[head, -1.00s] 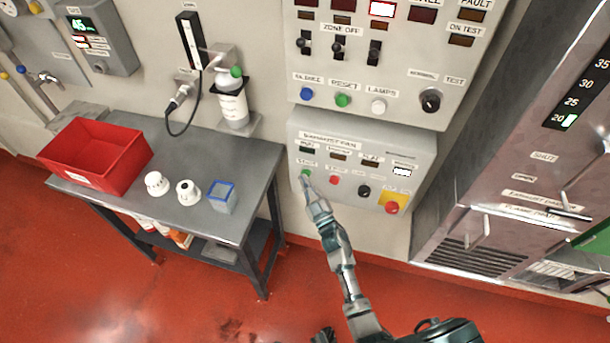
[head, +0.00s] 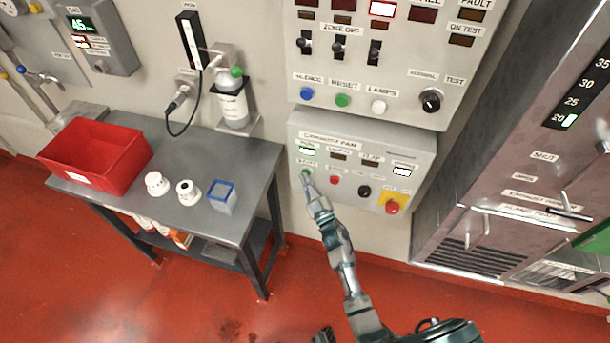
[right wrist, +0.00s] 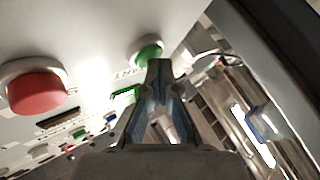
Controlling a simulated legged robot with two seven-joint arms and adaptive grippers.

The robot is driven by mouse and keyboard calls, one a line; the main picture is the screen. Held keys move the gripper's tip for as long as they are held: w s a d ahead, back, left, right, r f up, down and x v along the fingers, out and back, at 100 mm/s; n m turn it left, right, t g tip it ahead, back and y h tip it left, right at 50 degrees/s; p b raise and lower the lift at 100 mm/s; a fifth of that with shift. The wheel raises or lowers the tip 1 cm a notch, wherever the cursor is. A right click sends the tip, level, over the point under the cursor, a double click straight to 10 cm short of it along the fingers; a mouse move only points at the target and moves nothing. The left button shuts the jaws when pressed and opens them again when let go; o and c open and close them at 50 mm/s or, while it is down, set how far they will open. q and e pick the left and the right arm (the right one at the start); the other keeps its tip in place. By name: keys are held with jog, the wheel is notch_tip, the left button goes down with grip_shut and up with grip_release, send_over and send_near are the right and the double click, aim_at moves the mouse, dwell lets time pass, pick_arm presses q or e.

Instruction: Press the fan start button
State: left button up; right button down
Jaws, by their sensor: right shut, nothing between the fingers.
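The grey exhaust fan panel (head: 318,124) is on the wall below the larger control panel. Its green start button (head: 306,173) is at the left end of the lower row, and it also shows in the right wrist view (right wrist: 149,52). My right gripper (head: 308,183) is shut and empty, with its tips at the green button. In the right wrist view the closed fingertips (right wrist: 160,66) overlap the button's lower edge; I cannot tell whether they touch it. The leftmost lamp (head: 307,151) above the button is lit green.
Right of the start button are a red button (head: 334,180), a black knob (head: 364,191) and a red emergency knob (head: 392,207) on yellow. A grey table (head: 245,155) with a red bin (head: 95,160) stands to the left. A metal cabinet (head: 490,215) stands to the right.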

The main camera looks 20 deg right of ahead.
jog(key=shift+s+a+p, duration=0.3)
jog(key=shift+s+a, duration=0.35)
jog(key=shift+s, duration=0.2)
jog(key=s+a, duration=0.2)
jog(key=s+p, duration=0.1)
jog(key=s, duration=0.1)
jog(key=shift+s+a, duration=0.1)
jog(key=shift+a, duration=0.3)
dwell(0.5)
